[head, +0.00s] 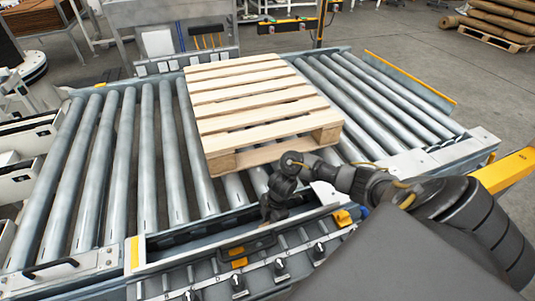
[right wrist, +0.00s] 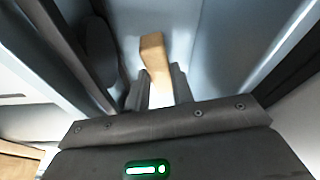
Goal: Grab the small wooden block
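The small wooden block (right wrist: 152,47) shows in the right wrist view, tan, with its lower part bright between my fingers. My right gripper (right wrist: 162,78) has one dark finger close against each side of it, with no clear gap, and the block sticks out past the fingertips. In the head view my right gripper (head: 272,210) points down over the near edge of the conveyor, in front of the pallet. The block cannot be made out in the head view. My left gripper is not in view.
A wooden pallet (head: 255,95) lies on the roller conveyor (head: 118,150) just beyond my right gripper. A control panel with several knobs (head: 281,267) runs along the near side. A yellow rail (head: 505,170) stands at the right. Rollers left of the pallet are clear.

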